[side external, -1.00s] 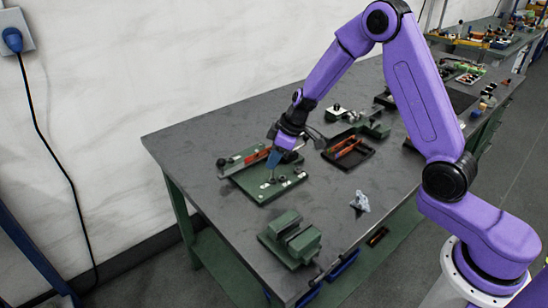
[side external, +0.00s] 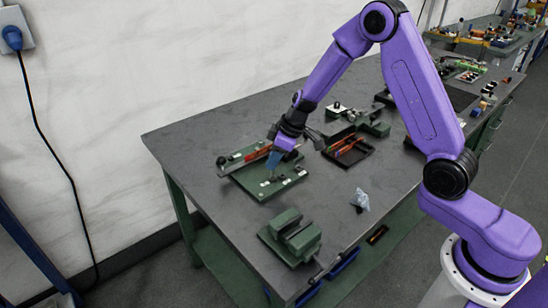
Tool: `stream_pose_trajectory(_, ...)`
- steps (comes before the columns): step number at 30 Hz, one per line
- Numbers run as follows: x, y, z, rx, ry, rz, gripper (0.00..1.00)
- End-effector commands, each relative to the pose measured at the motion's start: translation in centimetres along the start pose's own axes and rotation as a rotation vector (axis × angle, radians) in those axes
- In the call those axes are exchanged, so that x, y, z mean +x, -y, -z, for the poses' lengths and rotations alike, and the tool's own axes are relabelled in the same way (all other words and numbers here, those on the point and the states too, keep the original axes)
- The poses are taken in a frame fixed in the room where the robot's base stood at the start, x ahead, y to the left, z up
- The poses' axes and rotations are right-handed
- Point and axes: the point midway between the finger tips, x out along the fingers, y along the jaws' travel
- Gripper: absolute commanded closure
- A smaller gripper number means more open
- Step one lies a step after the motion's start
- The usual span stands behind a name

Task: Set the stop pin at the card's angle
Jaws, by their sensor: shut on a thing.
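A green plate (side external: 259,188) lies on the dark bench top, with several small pale and dark fittings on it. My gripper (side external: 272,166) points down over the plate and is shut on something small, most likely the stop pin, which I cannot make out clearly. I cannot tell whether its tip touches the plate. I cannot pick out the card or read an angle.
A green vise (side external: 291,237) stands at the bench's near edge. A clear bag (side external: 360,201) lies right of it. A black tray (side external: 349,149) with red-handled tools and a green fixture (side external: 373,127) stand behind. The bench between plate and vise is clear.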

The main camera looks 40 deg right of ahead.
Motion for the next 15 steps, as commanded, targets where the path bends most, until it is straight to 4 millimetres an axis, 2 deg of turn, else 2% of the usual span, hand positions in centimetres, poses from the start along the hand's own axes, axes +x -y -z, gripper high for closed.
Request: stream_pose_trajectory(15,0.52,0.06,-0.15,-0.001,0.000,0.001,1.00)
